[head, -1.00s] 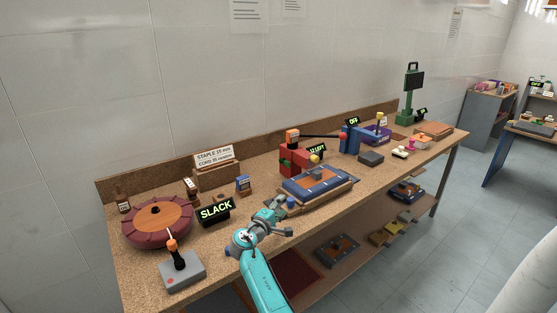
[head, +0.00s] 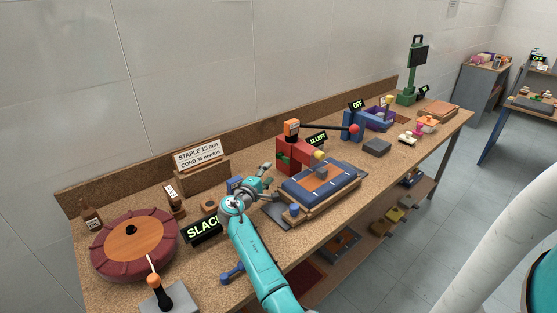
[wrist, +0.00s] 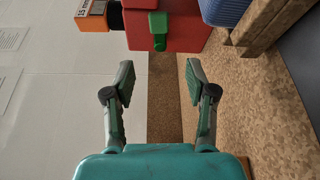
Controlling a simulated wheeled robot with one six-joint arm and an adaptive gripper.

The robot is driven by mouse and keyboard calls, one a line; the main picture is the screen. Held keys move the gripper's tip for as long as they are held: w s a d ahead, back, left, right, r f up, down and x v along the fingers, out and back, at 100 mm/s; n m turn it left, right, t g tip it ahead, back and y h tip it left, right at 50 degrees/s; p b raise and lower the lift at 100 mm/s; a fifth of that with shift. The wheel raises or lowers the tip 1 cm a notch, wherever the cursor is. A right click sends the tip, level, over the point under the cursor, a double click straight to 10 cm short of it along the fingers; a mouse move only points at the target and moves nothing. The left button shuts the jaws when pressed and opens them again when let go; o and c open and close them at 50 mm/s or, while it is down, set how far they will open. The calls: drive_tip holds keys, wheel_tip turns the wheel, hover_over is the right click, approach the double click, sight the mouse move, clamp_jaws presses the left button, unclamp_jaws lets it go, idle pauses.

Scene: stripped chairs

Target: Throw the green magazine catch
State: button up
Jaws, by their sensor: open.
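The green magazine catch (head: 284,157) sits low on the side of a red stapler block (head: 294,152). In the wrist view the catch (wrist: 158,28) juts from the red block (wrist: 180,35) at the top middle. My gripper (wrist: 158,82) is open and empty, and the catch lies ahead, roughly in line with the gap between its fingers and apart from them. In the head view my gripper (head: 270,184) is above the bench, to the near left of the red block. An orange-labelled part (wrist: 92,18) tops the block.
A blue padded seat on a wooden frame (head: 318,184) stands close to the right of my gripper. The SLACK display (head: 202,229) and a round red-rimmed seat (head: 135,245) lie left. A wooden back rail (head: 125,188) runs along the wall.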

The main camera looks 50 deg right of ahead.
sight(282, 160)
drive_tip(key=d, duration=0.3)
drive_tip(key=w+d, duration=0.1)
drive_tip(key=d, duration=0.6)
drive_tip(key=shift+w+f, duration=0.2)
drive_tip(key=shift+w, duration=0.05)
clamp_jaws()
